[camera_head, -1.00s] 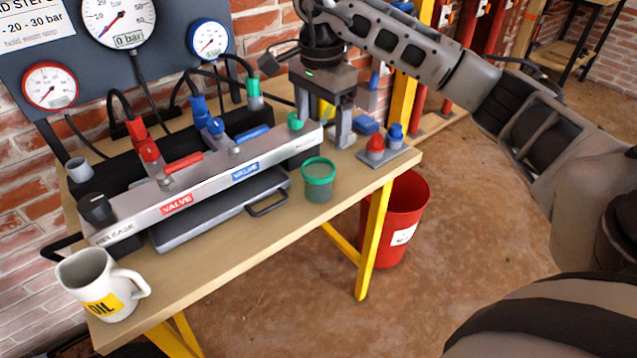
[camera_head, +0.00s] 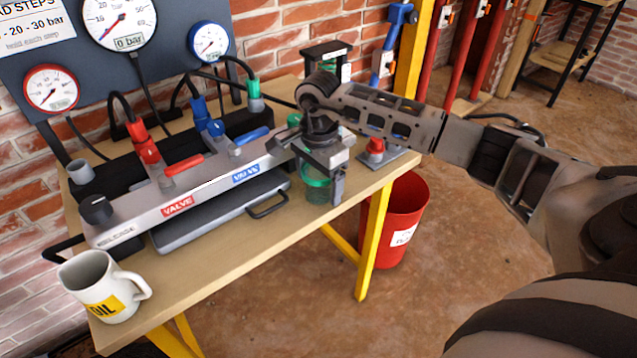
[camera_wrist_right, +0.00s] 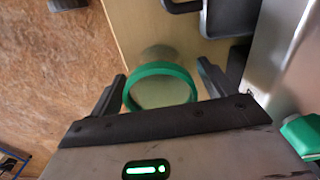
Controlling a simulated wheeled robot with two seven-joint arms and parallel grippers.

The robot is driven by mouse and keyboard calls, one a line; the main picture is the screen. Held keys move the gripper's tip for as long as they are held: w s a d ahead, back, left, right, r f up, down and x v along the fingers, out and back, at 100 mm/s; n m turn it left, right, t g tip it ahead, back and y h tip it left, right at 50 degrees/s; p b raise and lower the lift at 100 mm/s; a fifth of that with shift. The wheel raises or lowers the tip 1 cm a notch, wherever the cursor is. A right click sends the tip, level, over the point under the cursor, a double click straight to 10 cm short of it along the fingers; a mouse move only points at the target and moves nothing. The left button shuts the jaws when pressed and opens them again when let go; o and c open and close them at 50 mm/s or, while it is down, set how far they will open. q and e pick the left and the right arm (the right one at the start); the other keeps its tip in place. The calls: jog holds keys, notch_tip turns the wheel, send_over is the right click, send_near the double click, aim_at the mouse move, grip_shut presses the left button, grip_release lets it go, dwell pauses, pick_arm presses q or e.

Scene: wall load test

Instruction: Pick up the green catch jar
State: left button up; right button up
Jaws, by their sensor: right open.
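The green catch jar (camera_head: 316,186) is a clear jar with a green rim, upright near the bench's front edge, right of the tray handle. My right gripper (camera_head: 322,190) is over the jar from above and hides part of it. In the right wrist view the jar's green rim (camera_wrist_right: 160,84) shows between the two open fingers of the right gripper (camera_wrist_right: 162,84), with a gap on each side. The gripper does not hold it. My left gripper is not in view.
The valve manifold (camera_head: 205,189) stands just left of the jar. A white OIL mug (camera_head: 100,287) is at the bench's near left. A red bucket (camera_head: 405,220) stands on the floor below the bench's right end.

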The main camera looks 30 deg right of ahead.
jog(key=c, duration=1.1)
jog(key=shift+r, duration=0.1)
